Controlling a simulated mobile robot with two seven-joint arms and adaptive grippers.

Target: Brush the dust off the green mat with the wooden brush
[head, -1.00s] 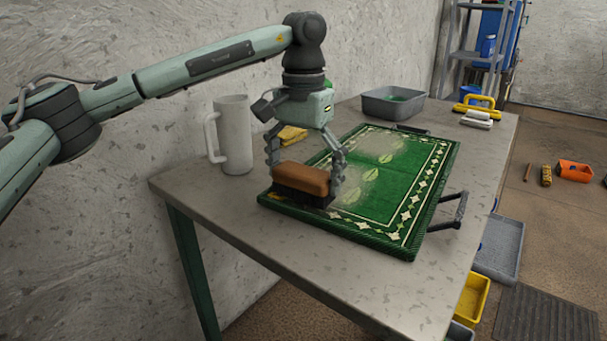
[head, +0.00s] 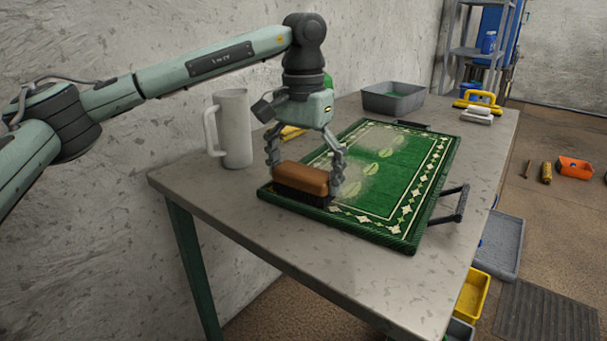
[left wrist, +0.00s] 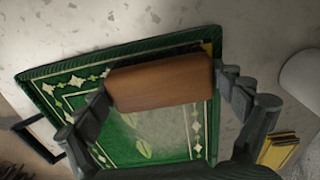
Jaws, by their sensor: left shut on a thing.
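The green mat (head: 385,213) with a cream patterned border lies on the table. Pale dust (head: 385,138) shows at its far part, and another pale patch (head: 352,181) lies just beyond the brush. The wooden brush (head: 302,178) has a brown back and dark bristles. It is at the mat's near left corner, bristles down; whether they touch the mat I cannot tell. My left gripper (head: 305,172) is shut on the brush from above, one finger at each end. The brush also shows between the fingers in the left wrist view (left wrist: 160,82). My right gripper is not in view.
A white pitcher (head: 234,130) stands left of the mat, near the wall. A grey bin (head: 392,100) and a yellow-handled tool (head: 480,99) are at the table's far end. A yellow item (head: 291,132) lies behind my gripper. Black handles (head: 451,206) stick out beside the mat.

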